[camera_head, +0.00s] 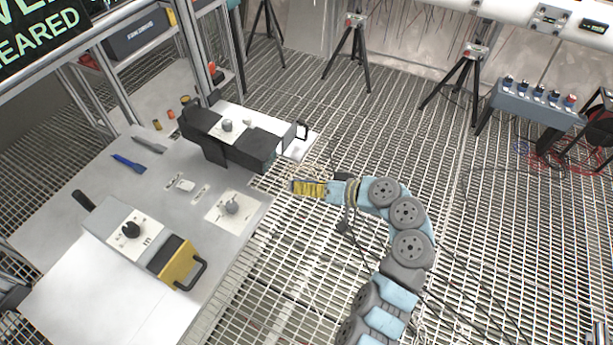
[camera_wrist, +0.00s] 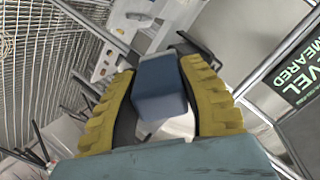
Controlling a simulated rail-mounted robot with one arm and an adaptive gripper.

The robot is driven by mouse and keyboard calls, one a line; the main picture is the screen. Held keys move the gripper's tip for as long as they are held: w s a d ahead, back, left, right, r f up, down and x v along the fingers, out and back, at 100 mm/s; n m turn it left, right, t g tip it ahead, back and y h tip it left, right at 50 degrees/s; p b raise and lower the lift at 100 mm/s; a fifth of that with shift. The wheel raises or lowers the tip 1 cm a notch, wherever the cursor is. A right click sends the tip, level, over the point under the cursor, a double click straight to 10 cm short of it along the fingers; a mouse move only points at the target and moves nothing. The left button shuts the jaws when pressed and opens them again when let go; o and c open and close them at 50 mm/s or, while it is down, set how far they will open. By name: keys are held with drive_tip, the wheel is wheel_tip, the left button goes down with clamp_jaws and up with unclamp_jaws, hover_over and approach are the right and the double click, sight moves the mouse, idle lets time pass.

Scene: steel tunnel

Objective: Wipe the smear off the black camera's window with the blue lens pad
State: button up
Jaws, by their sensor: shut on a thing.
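The black camera (camera_head: 262,150) sits at the far right edge of the grey bench, with a pale top plate and a knob. Its window and any smear cannot be made out. My gripper (camera_head: 296,187) has yellow ribbed fingers and is just off the bench edge, to the lower right of the camera and apart from it. In the wrist view, my gripper (camera_wrist: 160,88) is shut on the blue lens pad (camera_wrist: 158,90), a blue block between the fingers. In the head view the pad is not clearly visible.
A second device (camera_head: 178,262) with a yellow end and black handle stands on the near bench (camera_head: 75,205). A blue tool (camera_head: 128,162) and a grey tool (camera_head: 149,145) lie behind it. A metal frame (camera_head: 193,50) rises at the back. Tripods (camera_head: 462,80) stand on the grating.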

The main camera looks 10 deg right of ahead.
drive_tip(key=shift+a+r+y+p, duration=0.15)
drive_tip(key=shift+r+y+p, duration=0.3)
drive_tip(key=shift+p, duration=0.7)
drive_tip(key=shift+w+t+p, duration=0.1)
drive_tip(key=shift+t+p, duration=0.3)
drive_tip(key=shift+p, duration=0.25)
drive_tip(key=shift+f+m, duration=0.15)
drive_tip(key=shift+m, duration=0.15)
drive_tip(key=w+a+p, duration=0.3)
drive_tip(key=a, duration=0.2)
drive_tip(key=shift+w+r, duration=0.2)
drive_tip(key=shift+r, duration=0.05)
drive_tip(key=shift+w+a, duration=0.35)
drive_tip(key=shift+a, duration=0.15)
drive_tip(key=shift+b, duration=0.45)
